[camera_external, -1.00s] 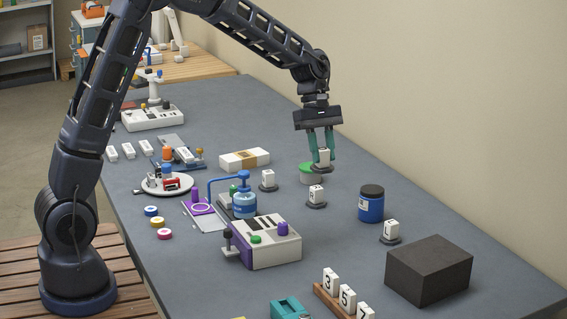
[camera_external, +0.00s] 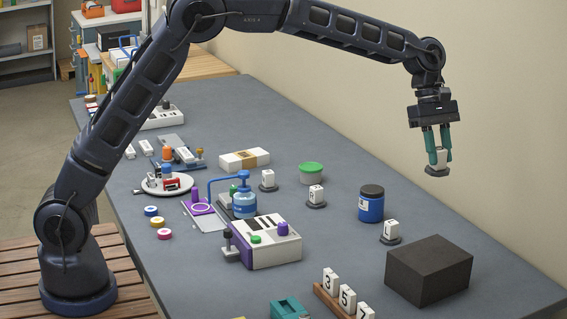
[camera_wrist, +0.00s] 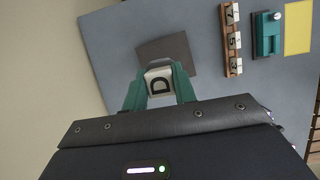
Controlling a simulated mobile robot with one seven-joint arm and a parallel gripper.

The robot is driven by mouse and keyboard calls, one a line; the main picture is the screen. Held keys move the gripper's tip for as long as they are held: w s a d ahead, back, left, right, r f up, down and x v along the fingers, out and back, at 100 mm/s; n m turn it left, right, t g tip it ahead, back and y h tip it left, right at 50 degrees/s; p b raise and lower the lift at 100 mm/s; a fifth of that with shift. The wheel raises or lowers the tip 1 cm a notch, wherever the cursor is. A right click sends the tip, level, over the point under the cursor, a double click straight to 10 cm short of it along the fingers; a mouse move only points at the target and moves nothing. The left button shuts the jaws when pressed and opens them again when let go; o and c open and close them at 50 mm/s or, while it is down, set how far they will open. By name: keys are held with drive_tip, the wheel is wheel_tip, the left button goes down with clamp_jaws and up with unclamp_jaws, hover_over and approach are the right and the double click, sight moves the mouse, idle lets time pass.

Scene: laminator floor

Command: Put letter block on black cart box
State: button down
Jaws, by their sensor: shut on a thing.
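My gripper (camera_external: 437,152) is shut on a white letter block (camera_external: 439,160) with a dark round base, held in the air at the right of the table. In the wrist view the letter block (camera_wrist: 159,86) shows a black "D" between the green fingers (camera_wrist: 159,92). The black box (camera_external: 428,270) stands on the table at the right front, below my gripper in the picture. In the wrist view the box (camera_wrist: 166,48) lies just beyond the block, partly hidden by it.
Other letter blocks stand on dark bases (camera_external: 390,231) (camera_external: 316,196) (camera_external: 268,180). A blue jar (camera_external: 371,204) and a green-lidded tub (camera_external: 311,173) stand left of my gripper. A rack of number blocks (camera_external: 334,300) is left of the box. The wall borders the table at right.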

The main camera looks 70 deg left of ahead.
drive_tip(key=shift+d, duration=0.45)
drive_tip(key=shift+f, duration=0.25)
wheel_tip(320, 180, down, 19)
drive_tip(key=shift+f, duration=0.1)
drive_tip(key=shift+f, duration=0.1)
drive_tip(key=c, duration=1.1)
unclamp_jaws()
